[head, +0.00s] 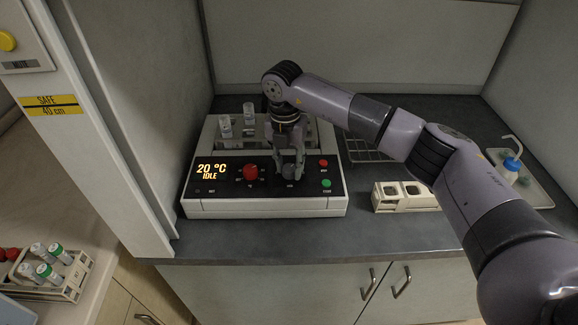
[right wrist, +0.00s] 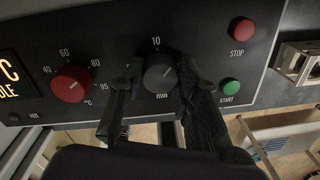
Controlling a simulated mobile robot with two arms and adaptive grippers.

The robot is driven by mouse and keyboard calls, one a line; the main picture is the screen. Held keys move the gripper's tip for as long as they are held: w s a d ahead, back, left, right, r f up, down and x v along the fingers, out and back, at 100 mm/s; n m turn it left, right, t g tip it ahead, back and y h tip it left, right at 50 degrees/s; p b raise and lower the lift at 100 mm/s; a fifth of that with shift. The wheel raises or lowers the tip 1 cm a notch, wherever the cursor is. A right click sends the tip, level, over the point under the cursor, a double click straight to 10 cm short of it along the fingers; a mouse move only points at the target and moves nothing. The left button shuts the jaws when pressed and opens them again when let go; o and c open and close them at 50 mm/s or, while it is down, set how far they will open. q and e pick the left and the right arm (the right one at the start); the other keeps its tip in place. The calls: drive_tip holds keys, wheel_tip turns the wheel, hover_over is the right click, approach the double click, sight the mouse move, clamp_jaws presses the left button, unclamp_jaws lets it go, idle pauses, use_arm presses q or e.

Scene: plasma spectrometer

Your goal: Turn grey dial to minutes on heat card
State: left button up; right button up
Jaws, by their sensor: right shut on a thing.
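The heater (head: 262,208) stands on the dark counter, its display (head: 211,170) reading 20 °C and IDLE. The grey dial (right wrist: 160,74) is on its front panel, with "10" above and "min" below; it also shows in the head view (head: 290,172). My right gripper (head: 289,175) reaches down from above and is shut on the grey dial, one finger on each side. The fingers hide other marks around it. The red dial (right wrist: 71,84) with °C marks is to its left. No heat card can be made out. My left gripper is out of view.
The red STOP button (right wrist: 242,29) and green START button (right wrist: 230,87) sit close to the right of the dial. Vials (head: 249,110) stand on the heater's top. A pale block (head: 405,196) and a tray with a bottle (head: 511,166) are to the right.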

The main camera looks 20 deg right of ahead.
sight(289, 165)
drive_tip(key=m, duration=0.3)
drive_tip(key=shift+d+m, duration=0.1)
drive_tip(key=shift+m, duration=0.3)
drive_tip(key=m, duration=0.4)
drive_tip(key=shift+b, duration=0.3)
drive_tip(key=shift+m, duration=0.3)
drive_tip(key=o, duration=1.2)
drive_tip(key=shift+r, duration=0.1)
drive_tip(key=r, duration=1.2)
drive_tip(key=shift+w, duration=0.3)
drive_tip(key=shift+f, duration=0.1)
